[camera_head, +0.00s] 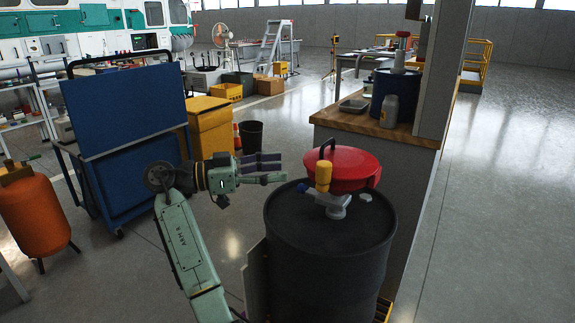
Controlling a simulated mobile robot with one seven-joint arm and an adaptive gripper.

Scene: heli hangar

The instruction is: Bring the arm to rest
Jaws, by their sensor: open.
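My arm rises from the bottom of the head view, bent at its elbow. My gripper (272,169) points to the right, level, with its dark fingers apart and nothing between them. Its fingertips are to the left of a red round lid or container (352,167) and appear above and behind the near black drum (325,245). I cannot tell the exact gap between the fingertips and the red thing.
On the drum stands a grey fitting with a yellow top (323,176). A blue panel cart (126,130) stands left of the arm, an orange tank (33,208) at far left. A wooden-topped counter (345,122) is behind the drum. The floor at right (510,200) is clear.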

